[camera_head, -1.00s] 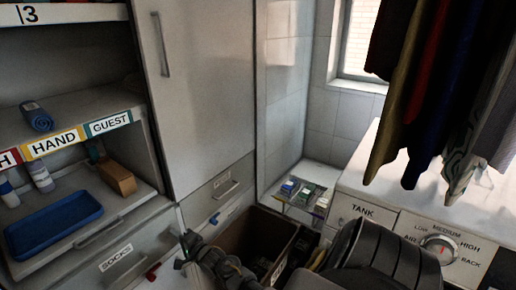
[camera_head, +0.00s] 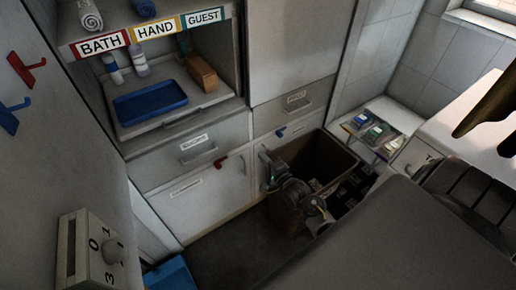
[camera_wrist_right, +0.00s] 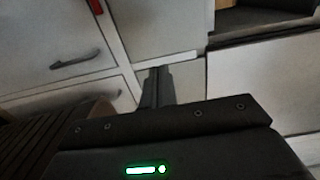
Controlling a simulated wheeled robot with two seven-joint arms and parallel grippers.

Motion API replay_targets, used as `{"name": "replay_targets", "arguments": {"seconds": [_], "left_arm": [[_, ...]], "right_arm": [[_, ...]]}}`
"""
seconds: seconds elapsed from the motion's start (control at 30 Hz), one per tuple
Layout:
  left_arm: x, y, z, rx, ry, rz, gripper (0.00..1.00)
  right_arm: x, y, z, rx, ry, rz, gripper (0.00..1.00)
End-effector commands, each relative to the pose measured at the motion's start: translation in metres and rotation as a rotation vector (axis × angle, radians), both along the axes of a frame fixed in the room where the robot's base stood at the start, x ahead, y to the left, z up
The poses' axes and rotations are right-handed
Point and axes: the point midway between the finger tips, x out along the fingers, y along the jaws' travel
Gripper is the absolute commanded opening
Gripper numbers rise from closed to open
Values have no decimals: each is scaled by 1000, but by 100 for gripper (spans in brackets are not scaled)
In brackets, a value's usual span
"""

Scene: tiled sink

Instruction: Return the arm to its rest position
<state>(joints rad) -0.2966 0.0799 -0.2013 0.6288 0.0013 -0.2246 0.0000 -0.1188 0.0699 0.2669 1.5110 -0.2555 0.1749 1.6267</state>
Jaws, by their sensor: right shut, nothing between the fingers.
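My right gripper (camera_head: 265,157) shows in the middle of the head view, low in front of the grey cabinet and at the left side of the brown bin. Its fingers are together with nothing between them. In the right wrist view the shut fingers (camera_wrist_right: 157,86) point at the pale cabinet fronts, apart from the handle at the left. The dark right arm (camera_head: 295,192) is partly hidden by a large dark part of my body. My left gripper is not in view.
An open brown bin (camera_head: 335,158) stands right beside the right arm. Cabinet drawers (camera_head: 195,145) and a shelf with a blue tray (camera_head: 150,102) lie behind. A small table (camera_head: 392,112) with items, a white counter (camera_head: 470,115) and hanging cloth are at the right. Dark floor (camera_head: 225,245) is clear.

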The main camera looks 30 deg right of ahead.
Motion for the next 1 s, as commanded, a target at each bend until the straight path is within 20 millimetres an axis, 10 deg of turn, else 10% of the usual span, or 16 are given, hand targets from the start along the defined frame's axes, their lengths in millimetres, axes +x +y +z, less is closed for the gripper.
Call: {"name": "replay_targets", "arguments": {"seconds": [0.67, 0.83, 1.0], "left_arm": [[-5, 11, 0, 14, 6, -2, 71], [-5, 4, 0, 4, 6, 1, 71], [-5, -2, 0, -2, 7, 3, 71]], "right_arm": [[-8, -4, -13, -239, 52, -9, 0], [-39, 10, -123, -681, 341, 95, 0], [-115, 38, -238, -1034, 611, 362, 0]]}}
